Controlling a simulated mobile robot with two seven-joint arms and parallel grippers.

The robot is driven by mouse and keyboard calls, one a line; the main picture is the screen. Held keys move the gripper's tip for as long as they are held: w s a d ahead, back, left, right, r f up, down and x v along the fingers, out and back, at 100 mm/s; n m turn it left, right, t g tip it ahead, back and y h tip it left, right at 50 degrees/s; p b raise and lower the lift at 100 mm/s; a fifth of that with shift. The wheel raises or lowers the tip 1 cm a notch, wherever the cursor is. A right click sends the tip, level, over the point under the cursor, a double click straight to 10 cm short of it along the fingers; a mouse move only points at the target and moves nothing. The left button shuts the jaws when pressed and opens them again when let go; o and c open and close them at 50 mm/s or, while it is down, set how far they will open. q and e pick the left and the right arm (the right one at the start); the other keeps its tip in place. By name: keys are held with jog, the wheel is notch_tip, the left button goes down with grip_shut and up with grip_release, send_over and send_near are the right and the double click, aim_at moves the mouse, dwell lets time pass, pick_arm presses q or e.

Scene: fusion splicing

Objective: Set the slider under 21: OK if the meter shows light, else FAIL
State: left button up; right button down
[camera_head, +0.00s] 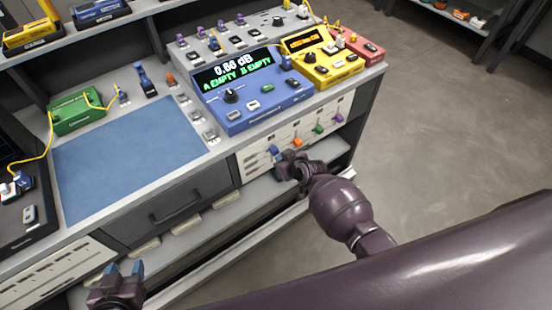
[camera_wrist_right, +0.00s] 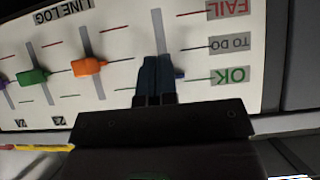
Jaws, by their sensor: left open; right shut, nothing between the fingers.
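The line log panel (camera_wrist_right: 125,50) fills the right wrist view upside down, with FAIL, TO DO and OK labels at its right. The blue slider (camera_wrist_right: 180,73) is the rightmost there, mostly hidden by my right gripper (camera_wrist_right: 153,62); its visible edge is near the OK line. In the head view the blue slider (camera_head: 273,150) is leftmost. My right gripper (camera_head: 281,161) is shut and empty, just below it; contact is unclear. The label 21 is hidden. The blue meter (camera_head: 250,92) reads about 0.66 dB, A EMPTY, B EMPTY. My left gripper (camera_head: 124,270) is open and empty at lower left.
Orange (camera_wrist_right: 88,67) and green (camera_wrist_right: 33,77) sliders stand left of the blue one in the wrist view. A yellow device (camera_head: 325,70) and a red one (camera_head: 362,48) stand right of the meter. A blue mat (camera_head: 130,150) lies clear on the bench. A drawer (camera_head: 175,205) is below.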

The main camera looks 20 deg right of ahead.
pick_arm(q)
jog(key=shift+f, duration=0.3)
pick_arm(e)
jog(key=shift+w+a+r+t, duration=0.3)
jog(key=shift+w+a+r, duration=0.3)
jog(key=shift+w+r, duration=0.35)
pick_arm(q)
jog(key=shift+r, duration=0.15)
pick_arm(e)
jog(key=shift+s+d, duration=0.2)
jog(key=shift+s, duration=0.25)
pick_arm(q)
jog(key=r+p, duration=0.1)
jog(key=w+r+p, duration=0.1)
jog(key=r, duration=0.1)
pick_arm(e)
jog(key=s+d+f, duration=0.1)
jog(key=s+d, duration=0.1)
jog(key=s, duration=0.3)
jog(key=shift+s+d, duration=0.25)
jog(key=shift+s, duration=0.1)
jog(key=shift+f, duration=0.15)
